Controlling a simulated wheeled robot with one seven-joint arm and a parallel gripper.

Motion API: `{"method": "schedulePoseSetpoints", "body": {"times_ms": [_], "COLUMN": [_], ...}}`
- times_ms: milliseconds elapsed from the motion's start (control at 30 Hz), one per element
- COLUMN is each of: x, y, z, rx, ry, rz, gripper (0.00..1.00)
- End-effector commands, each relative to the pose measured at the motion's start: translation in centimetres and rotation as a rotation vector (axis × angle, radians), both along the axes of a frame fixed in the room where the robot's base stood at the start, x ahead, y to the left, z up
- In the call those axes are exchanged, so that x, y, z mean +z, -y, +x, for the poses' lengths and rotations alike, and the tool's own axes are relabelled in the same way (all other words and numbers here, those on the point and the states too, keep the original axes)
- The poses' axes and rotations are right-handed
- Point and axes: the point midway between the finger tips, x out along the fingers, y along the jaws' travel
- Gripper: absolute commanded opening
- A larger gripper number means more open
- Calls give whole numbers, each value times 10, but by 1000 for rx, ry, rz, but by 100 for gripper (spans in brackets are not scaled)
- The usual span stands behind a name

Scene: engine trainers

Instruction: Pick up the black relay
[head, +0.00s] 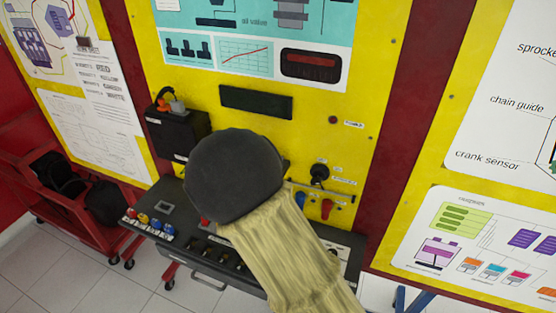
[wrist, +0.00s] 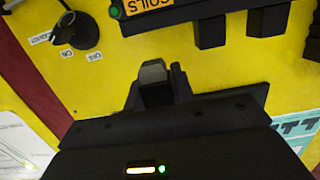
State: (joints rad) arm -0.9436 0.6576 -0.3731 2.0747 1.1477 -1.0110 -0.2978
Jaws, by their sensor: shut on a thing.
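In the wrist view my gripper (wrist: 158,88) points at the yellow panel. Its fingers are shut on a small dark block with a greyish face, which I take to be the black relay (wrist: 153,73). Most of it is hidden between the fingers. In the head view the dark rounded end of my arm covers the gripper and the relay, in front of the trainer's panel.
The yellow panel (head: 355,100) carries a black key switch (head: 319,172), which also shows in the wrist view (wrist: 84,32). A black box labelled as coils (wrist: 165,10) has dark blocks beside it (wrist: 211,32). A console (head: 190,230) with coloured knobs juts out below. A red cart (head: 70,215) stands left.

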Motion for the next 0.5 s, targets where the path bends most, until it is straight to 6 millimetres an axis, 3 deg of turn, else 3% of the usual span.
{"method": "schedulePoseSetpoints", "body": {"times_ms": [300, 500], "x": [-3, -1], "y": [-30, -41], "z": [-82, -113], "rx": [4, 1], "ry": [1, 2], "rz": [2, 2], "gripper": [3, 3]}}
